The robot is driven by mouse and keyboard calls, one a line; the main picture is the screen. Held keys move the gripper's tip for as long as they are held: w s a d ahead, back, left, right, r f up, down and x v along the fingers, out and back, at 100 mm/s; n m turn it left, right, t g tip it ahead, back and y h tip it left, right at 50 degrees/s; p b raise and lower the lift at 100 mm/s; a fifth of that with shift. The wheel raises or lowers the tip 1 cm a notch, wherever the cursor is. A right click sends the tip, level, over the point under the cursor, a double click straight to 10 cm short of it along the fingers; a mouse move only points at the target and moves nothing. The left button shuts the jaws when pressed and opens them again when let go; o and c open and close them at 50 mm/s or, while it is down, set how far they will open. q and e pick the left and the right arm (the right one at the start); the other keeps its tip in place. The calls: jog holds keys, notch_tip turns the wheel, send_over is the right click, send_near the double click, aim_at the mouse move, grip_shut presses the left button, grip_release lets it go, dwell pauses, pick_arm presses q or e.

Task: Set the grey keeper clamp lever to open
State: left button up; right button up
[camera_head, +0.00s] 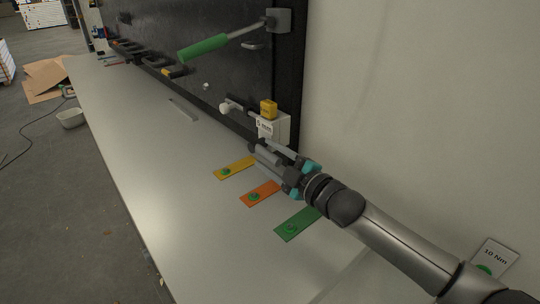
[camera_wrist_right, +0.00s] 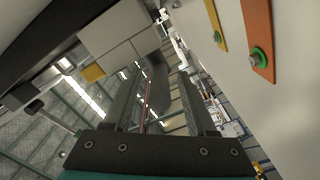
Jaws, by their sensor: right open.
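The keeper clamp's pale box (camera_head: 275,127) is on the dark panel's lower right end, with a yellow block (camera_head: 268,108) on top and a pale round-ended rod (camera_head: 228,107) beside it. The box also shows in the right wrist view (camera_wrist_right: 118,28). My right gripper (camera_head: 256,147) is open just below the box. In the wrist view, a dark grey lever-like piece (camera_wrist_right: 157,82) shows between the two fingers (camera_wrist_right: 155,95). I cannot tell whether they touch it. In the head view, the gripper largely hides this piece. My left gripper is out of view.
A green-handled lever (camera_head: 203,47) sticks out from the panel above. Yellow (camera_head: 236,167), orange (camera_head: 259,194) and green (camera_head: 296,224) plates lie on the pale bench (camera_head: 170,190). A "10 Nm" card (camera_head: 494,256) is at right. The bench's left part is mostly clear.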

jog(key=shift+c, duration=0.4)
grip_shut()
dwell(1.0)
